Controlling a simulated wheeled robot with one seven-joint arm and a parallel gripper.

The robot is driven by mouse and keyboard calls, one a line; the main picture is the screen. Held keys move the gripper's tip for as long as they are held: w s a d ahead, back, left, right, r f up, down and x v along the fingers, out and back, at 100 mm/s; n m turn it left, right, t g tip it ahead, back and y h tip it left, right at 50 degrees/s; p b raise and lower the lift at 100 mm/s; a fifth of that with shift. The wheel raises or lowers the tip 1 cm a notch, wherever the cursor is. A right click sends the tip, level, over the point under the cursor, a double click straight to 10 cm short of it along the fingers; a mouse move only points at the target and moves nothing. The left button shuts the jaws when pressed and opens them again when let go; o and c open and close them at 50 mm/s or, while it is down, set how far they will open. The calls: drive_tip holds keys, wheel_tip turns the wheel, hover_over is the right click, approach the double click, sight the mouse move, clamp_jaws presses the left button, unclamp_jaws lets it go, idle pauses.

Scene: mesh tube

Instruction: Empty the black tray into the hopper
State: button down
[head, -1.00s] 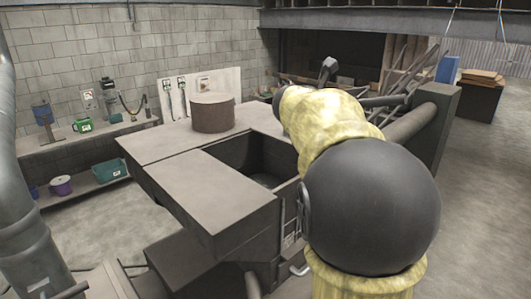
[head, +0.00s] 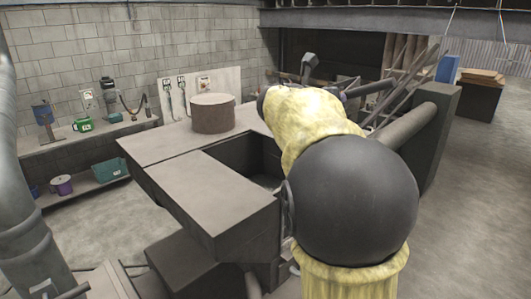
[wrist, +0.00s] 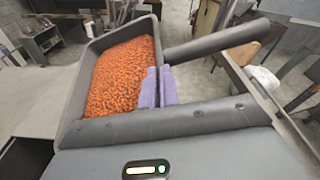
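The black tray (wrist: 77,98) fills the left middle of the wrist view and is heaped with small orange pieces. My gripper (wrist: 158,87), with two purple fingers, is closed on the tray's right-hand wall. The tray looks roughly level, with the pieces spread across it. In the head view my yellow-sleeved arm hides the tray and most of the gripper. A dark rectangular opening in a grey box-shaped machine, which looks like the hopper (head: 231,158), lies left of my arm. Its right side and bottom are partly hidden.
A brown drum (head: 213,116) stands on the machine's flat top behind the opening. A thick grey pipe (head: 408,127) and a dark column (head: 437,140) stand right of my arm. A shelf with a teal bin (head: 112,170) is by the left wall. Floor is clear at right.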

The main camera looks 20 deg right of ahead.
drive_tip(key=shift+w+a+r+n+h, duration=0.15)
drive_tip(key=shift+w+a+n+h, duration=0.25)
drive_tip(key=shift+a, duration=0.25)
drive_tip(key=shift+w+a+r+n+h, duration=0.2)
drive_tip(key=shift+w+a+n, duration=0.1)
drive_tip(key=shift+w+a, duration=0.3)
drive_tip(key=shift+a, duration=0.15)
drive_tip(key=shift+w+a+n, duration=0.1)
drive_tip(key=shift+a+n, duration=0.1)
drive_tip(key=shift+n, duration=0.1)
drive_tip(key=shift+a+b, duration=0.2)
drive_tip(key=shift+b, duration=0.15)
drive_tip(key=shift+w+a+n+h, duration=0.2)
drive_tip(key=shift+w+n+h, duration=0.1)
drive_tip(key=shift+w+a+r+n+t+h, duration=0.2)
drive_tip(key=shift+a+r+n+h, duration=0.1)
drive_tip(key=shift+r+n, duration=0.1)
drive_tip(key=shift+w+a+r+n+t+h, duration=0.15)
drive_tip(key=shift+a+r+n+t+h, duration=0.05)
drive_tip(key=shift+a+r+n, duration=0.15)
drive_tip(key=shift+d+f, duration=0.1)
drive_tip(key=shift+s+d+f+m, duration=0.15)
drive_tip(key=shift+d+f+m, duration=0.1)
drive_tip(key=shift+m, duration=0.1)
drive_tip(key=shift+a, duration=0.1)
